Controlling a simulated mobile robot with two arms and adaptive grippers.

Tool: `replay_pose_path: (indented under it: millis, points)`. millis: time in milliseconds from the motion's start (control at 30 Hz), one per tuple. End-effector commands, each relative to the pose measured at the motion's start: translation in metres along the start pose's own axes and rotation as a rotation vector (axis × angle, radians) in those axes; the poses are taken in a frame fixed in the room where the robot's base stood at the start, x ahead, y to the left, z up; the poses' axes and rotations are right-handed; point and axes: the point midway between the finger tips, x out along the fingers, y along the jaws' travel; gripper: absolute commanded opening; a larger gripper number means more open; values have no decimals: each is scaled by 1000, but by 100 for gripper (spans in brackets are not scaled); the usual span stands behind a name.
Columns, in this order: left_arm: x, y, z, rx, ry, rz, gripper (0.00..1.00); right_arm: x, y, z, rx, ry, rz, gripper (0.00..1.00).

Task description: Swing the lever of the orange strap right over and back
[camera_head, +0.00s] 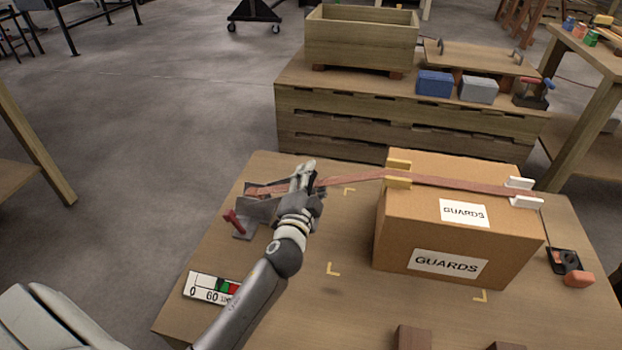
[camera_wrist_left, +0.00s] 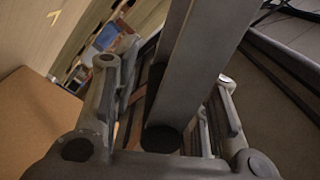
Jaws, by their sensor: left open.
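The orange strap (camera_head: 345,183) runs from a grey buckle (camera_head: 260,208) at the table's left, over the cardboard box (camera_head: 460,229) marked GUARDS, to its right side. My left gripper (camera_head: 304,174) is at the buckle's right end, beside the strap, and partly covers the buckle. In the left wrist view, the left gripper (camera_wrist_left: 166,75) is open, with a thick grey bar (camera_wrist_left: 190,60) passing between its fingers. The bar looks like the lever, and its dark round end is near the palm. I cannot tell whether the fingers touch it. My right gripper is not in view.
A red-handled piece (camera_head: 233,221) stands left of the buckle. Yellow (camera_head: 398,182) and white (camera_head: 525,202) corner guards sit under the strap. A black and orange device (camera_head: 567,262) lies right of the box. Pallets (camera_head: 410,122) stand behind.

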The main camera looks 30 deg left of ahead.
Motion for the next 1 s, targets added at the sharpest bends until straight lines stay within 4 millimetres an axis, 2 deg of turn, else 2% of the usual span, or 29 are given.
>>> replay_pose_path:
  millis: [300,633,1000]
  points:
    - [2,0,0,0,0,0,41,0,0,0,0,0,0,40]
    - [2,0,0,0,0,0,0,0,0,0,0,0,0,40]
    - [3,-1,-1,-6,0,0,0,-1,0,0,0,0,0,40]
